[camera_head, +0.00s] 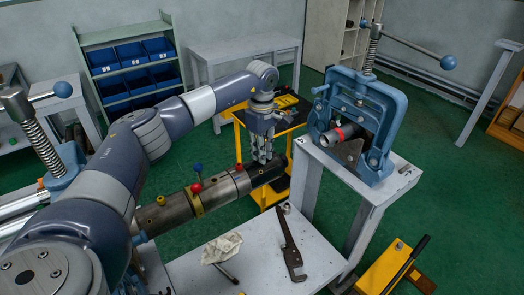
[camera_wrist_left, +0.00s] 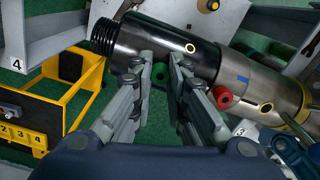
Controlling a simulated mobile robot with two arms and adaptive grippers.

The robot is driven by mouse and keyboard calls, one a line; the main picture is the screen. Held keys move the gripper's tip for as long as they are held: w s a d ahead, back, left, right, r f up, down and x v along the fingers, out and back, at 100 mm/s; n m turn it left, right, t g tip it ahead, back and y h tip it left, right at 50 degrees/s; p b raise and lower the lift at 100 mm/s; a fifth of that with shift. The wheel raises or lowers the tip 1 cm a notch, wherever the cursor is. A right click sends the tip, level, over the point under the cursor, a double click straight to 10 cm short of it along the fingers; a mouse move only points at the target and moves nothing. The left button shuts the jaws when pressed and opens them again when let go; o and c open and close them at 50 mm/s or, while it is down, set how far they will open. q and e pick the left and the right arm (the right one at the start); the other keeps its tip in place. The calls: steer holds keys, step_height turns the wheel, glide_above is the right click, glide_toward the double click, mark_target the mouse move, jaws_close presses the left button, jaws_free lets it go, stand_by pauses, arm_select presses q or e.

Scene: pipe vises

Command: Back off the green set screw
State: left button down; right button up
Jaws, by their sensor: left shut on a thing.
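The green set screw (camera_wrist_left: 160,72) shows in the left wrist view on the side of a dark pipe section (camera_wrist_left: 150,42) near its threaded end. My left gripper (camera_wrist_left: 162,66) has its fingers on either side of the screw and is shut on it. In the head view my left gripper (camera_head: 262,158) points down at the dark end of the pipe assembly (camera_head: 230,188), and the green screw cannot be made out there. A red screw (camera_wrist_left: 222,97) sits farther along the assembly, on the lighter metal section. My right gripper is not in view.
A blue pipe vise (camera_head: 368,125) stands on the grey table at right. A rusty wrench (camera_head: 290,245) and a white rag (camera_head: 222,247) lie on the front bench (camera_head: 260,270). A yellow cart (camera_head: 262,197) stands behind the pipe end.

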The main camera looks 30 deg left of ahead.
arm_select(q)
steer(key=shift+w+a+r+n, duration=0.1)
steer(key=shift+n, duration=1.15)
steer(key=shift+a+r+n, duration=0.1)
steer(key=shift+n, duration=1.15)
steer(key=n, duration=0.3)
steer(key=shift+d+n+p, duration=0.1)
steer(key=shift+n+p, duration=0.2)
steer(key=shift+p, duration=0.1)
steer(key=n, duration=0.3)
steer(key=shift+n, duration=0.4)
steer(key=n+p, duration=0.1)
steer(key=n, duration=0.2)
steer(key=shift+f+n, duration=0.1)
steer(key=shift+n, duration=0.3)
steer(key=n, duration=0.4)
steer(key=shift+d, duration=0.1)
steer(key=n, duration=0.2)
steer(key=n+p, duration=0.1)
steer(key=shift+s+f+n, duration=0.1)
steer(key=shift+s+n, duration=0.1)
steer(key=shift+n, duration=0.2)
steer(key=n+p, duration=0.1)
steer(key=n, duration=0.4)
steer(key=shift+s+d+f, duration=0.1)
steer(key=shift+d+f+n, duration=0.1)
steer(key=shift+n, duration=1.3)
